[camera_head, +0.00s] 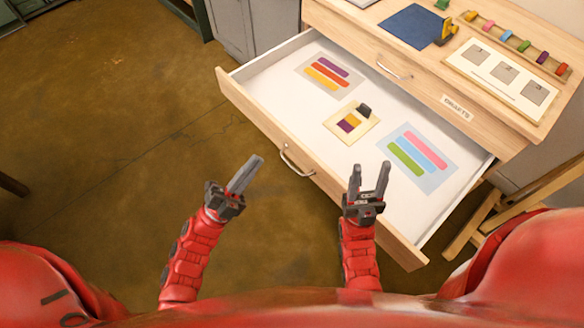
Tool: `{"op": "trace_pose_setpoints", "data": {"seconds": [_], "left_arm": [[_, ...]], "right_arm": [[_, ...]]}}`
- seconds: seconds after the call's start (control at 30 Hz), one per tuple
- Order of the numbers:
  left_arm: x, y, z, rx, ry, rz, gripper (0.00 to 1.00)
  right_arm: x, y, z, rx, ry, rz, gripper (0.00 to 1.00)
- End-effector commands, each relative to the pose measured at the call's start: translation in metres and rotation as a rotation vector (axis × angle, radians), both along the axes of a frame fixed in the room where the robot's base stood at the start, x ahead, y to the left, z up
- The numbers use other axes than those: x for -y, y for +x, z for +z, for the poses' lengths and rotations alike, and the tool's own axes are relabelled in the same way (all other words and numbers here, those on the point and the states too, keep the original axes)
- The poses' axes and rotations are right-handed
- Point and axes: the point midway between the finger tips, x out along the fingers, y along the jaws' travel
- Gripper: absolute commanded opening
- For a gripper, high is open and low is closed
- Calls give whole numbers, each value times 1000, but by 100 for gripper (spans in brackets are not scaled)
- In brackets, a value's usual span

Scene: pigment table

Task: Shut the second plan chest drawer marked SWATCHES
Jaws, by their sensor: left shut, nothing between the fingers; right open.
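The open drawer (262,117) of the plan chest is pulled far out toward me. Its front panel faces me and carries a metal handle (296,163); I see no SWATCHES label on it from above. Inside lie two sheets of colour stripes (318,72) (428,172) and a small card (366,126) with colour blocks and a dark clip. My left gripper (252,165) is shut and empty, just left of the handle and apart from it. My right gripper (369,172) is open and empty, over the drawer's front edge in the picture; I cannot tell whether it touches.
Above is a drawer marked DRAFTS (456,107) with its own handle (393,72), closed. The chest top holds a blue sheet (411,25), a row of coloured blocks (506,36) and a swatch board (500,75). A wooden frame (500,219) stands at right. Floor at left is clear.

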Motion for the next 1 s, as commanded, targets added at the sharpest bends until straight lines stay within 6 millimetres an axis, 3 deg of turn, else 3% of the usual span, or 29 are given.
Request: {"op": "trace_pose_setpoints", "data": {"seconds": [0.03,0.2,0.3,0.4,0.63,1.0], "left_arm": [[6,5,-35,-16,85,15,0],[13,27,-133,-53,434,105,0],[6,38,-186,-48,639,167,0],[-2,46,-214,-35,772,213,0],[6,60,-218,-24,823,232,0],[68,107,-217,-25,818,228,0]], "right_arm": [[0,0,-22,0,0,0,49],[0,0,-63,0,0,0,49],[0,0,-84,0,0,0,49],[0,0,-93,0,0,0,49],[0,0,-91,0,0,0,49],[0,0,-86,0,0,0,49]]}}
